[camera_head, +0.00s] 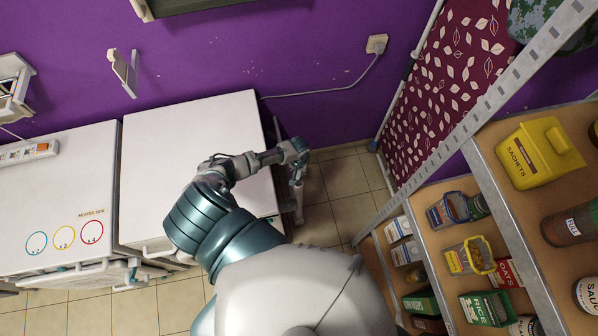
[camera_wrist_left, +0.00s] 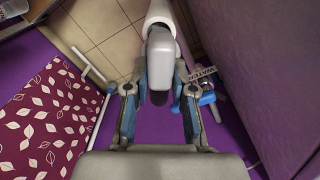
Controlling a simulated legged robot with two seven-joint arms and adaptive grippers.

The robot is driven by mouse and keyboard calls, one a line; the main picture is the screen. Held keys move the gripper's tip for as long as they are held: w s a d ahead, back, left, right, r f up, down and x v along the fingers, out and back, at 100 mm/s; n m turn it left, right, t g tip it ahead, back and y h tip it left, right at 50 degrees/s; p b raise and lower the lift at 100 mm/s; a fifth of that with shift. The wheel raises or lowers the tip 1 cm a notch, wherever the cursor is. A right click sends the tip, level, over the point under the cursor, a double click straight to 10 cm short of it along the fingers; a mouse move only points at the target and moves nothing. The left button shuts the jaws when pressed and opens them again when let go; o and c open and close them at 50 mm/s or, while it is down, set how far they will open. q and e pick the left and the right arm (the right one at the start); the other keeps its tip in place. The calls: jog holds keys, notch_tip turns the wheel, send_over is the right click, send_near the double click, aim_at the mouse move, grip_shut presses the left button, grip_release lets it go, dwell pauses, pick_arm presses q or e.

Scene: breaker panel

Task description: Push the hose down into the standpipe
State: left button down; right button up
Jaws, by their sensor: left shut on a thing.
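My left gripper (camera_head: 297,158) reaches over the right edge of a white appliance, above the gap beside it. In the left wrist view, my left gripper (camera_wrist_left: 160,92) has its two fingers on either side of a pale grey piece with a dark lower end, which looks like the hose (camera_wrist_left: 162,48). It is shut on this piece. A white tube continues from the piece toward the top of the picture. In the head view the gripper mostly hides the hose. I cannot make out the standpipe's opening or whether the hose end is in it. My right gripper is not in view.
The white appliance (camera_head: 170,145) stands left of the gap against the purple wall. A blue valve with a water label (camera_wrist_left: 206,97) is close to the gripper's right finger. Shelves with food packages (camera_head: 475,255) stand at the right. Tiled floor (camera_head: 340,190) lies clear between.

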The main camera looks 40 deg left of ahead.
pick_arm(q)
jog(key=shift+f+b, duration=1.75)
jog(key=shift+f, duration=0.8)
jog(key=c, duration=0.9)
grip_release()
jog(key=shift+r, duration=0.1)
notch_tip(320, 180, up, 12)
jog(key=shift+w+f, duration=0.1)
jog(key=shift+f, duration=0.05)
